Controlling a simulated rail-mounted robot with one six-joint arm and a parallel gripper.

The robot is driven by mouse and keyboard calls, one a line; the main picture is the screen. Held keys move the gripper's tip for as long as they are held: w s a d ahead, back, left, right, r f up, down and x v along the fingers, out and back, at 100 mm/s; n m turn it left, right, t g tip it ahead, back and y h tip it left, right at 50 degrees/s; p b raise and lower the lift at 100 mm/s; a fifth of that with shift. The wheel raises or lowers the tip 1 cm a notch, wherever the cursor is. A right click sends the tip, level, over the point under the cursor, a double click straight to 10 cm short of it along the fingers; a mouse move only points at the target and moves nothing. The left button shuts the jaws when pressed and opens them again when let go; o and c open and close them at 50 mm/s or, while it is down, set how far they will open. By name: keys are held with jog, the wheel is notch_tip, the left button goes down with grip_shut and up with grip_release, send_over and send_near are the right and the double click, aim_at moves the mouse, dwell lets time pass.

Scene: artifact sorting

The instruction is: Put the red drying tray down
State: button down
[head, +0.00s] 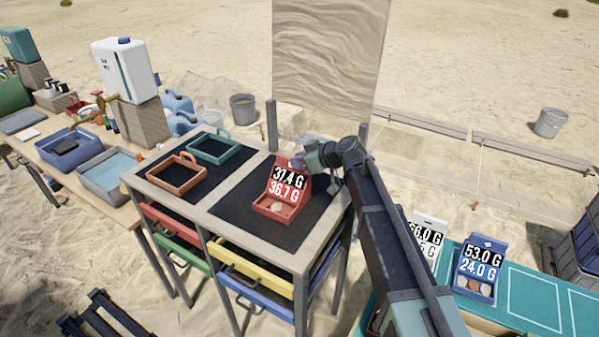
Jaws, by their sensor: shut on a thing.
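The red drying tray (262,206) is over the right black mat of the grey-framed stand (234,192). It has an upright back panel reading 37.4 G and 36.7 G, and a small pale piece (276,208) lies in it. My gripper (299,164) is at the top of that back panel and is shut on the tray. The arm reaches in from the lower right. The fingertips are small and partly hidden. I cannot tell whether the tray's bottom touches the mat or hangs slightly above it.
An orange tray (157,181) and a teal tray (228,155) sit on the stand's left mat. Coloured drawers (253,266) slide in below. A teal table (541,297) at right holds a blue labelled tray (478,271). Bare mat surrounds the red tray.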

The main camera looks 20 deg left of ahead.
jog(key=shift+f, duration=0.2)
jog(key=c, duration=1.1)
grip_release()
jog(key=shift+r, duration=0.1)
jog(key=shift+d+r+p, duration=0.1)
jog(key=shift+r+p, duration=0.25)
jog(key=shift+p, duration=0.1)
jog(key=p+v, duration=0.5)
jog(key=v, duration=0.6)
jog(key=shift+d, duration=0.4)
jog(key=shift+s, duration=0.2)
